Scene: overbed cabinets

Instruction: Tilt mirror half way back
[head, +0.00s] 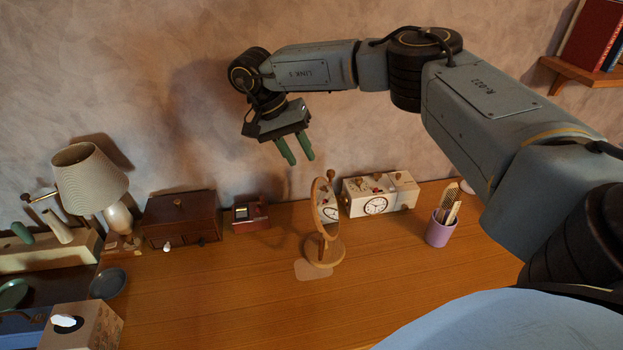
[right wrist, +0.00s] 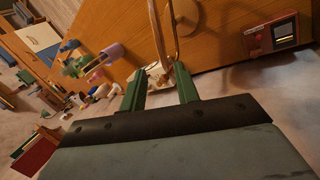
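The mirror (head: 330,207) is a small oval in a wooden frame on a round wooden base (head: 324,250), standing on the desk in the middle of the head view. It is seen nearly edge-on and looks close to upright; its exact tilt is hard to tell. My right gripper (head: 300,160) is above and slightly left of the mirror, near the wall. Its two green fingers point down, are apart and hold nothing. In the right wrist view the fingers (right wrist: 158,84) also show a gap, with the mirror's thin frame (right wrist: 157,35) beyond them. My left gripper is not in view.
A white clock box (head: 378,193) stands right behind the mirror. A lilac cup (head: 440,230) is farther right. A red device (head: 250,215), a dark wooden box (head: 180,219) and a lamp (head: 90,178) stand left. The desk front (head: 230,300) is clear.

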